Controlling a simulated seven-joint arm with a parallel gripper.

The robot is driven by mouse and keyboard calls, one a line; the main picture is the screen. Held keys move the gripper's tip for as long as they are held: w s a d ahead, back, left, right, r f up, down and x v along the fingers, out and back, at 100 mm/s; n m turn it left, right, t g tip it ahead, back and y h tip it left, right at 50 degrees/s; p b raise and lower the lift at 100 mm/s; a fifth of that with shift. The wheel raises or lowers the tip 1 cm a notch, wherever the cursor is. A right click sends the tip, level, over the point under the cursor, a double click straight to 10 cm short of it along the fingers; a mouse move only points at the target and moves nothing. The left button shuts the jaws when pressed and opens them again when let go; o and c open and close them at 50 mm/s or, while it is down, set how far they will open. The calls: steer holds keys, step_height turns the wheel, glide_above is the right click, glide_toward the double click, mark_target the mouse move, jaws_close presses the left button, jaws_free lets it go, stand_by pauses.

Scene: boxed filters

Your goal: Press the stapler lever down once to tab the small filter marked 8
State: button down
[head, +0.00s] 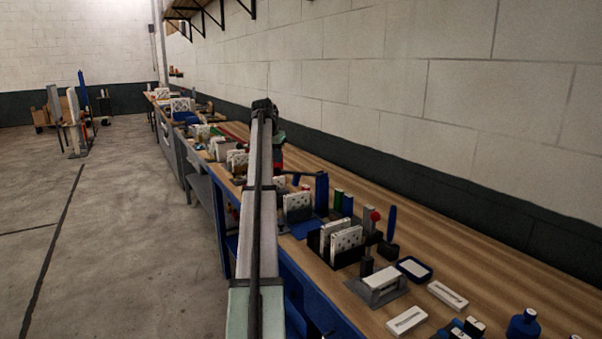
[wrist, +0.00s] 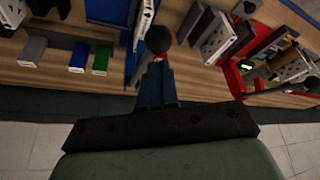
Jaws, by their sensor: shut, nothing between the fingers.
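My gripper (wrist: 158,72) is shut, its dark blue fingers together with nothing between them. A dark round knob (wrist: 160,39) shows just beyond the fingertips in the wrist view; it looks like the end of a lever, and I cannot tell whether the fingers touch it. In the head view a dark horizontal lever (head: 302,174) reaches from a tall blue upright (head: 321,192) toward my arm's far end. My arm hides part of that area. White boxed filters (head: 297,203) stand nearby, and white filter panels (wrist: 216,38) show in the wrist view. No mark 8 is readable.
The wooden bench (head: 470,250) runs along a block wall. A black holder with white filters (head: 342,238), a red-knobbed post (head: 374,216) and a blue tray (head: 413,269) stand at the near right. A red device (wrist: 238,78) lies right of the fingers. The bench strip along the wall is clear.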

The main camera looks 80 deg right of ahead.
mark_target(276, 168)
steer(key=shift+f, duration=0.2)
steer(key=shift+w+a+f, duration=0.1)
steer(key=shift+a+f, duration=0.05)
steer(key=shift+f, duration=2.55)
steer(key=shift+r, duration=5.1)
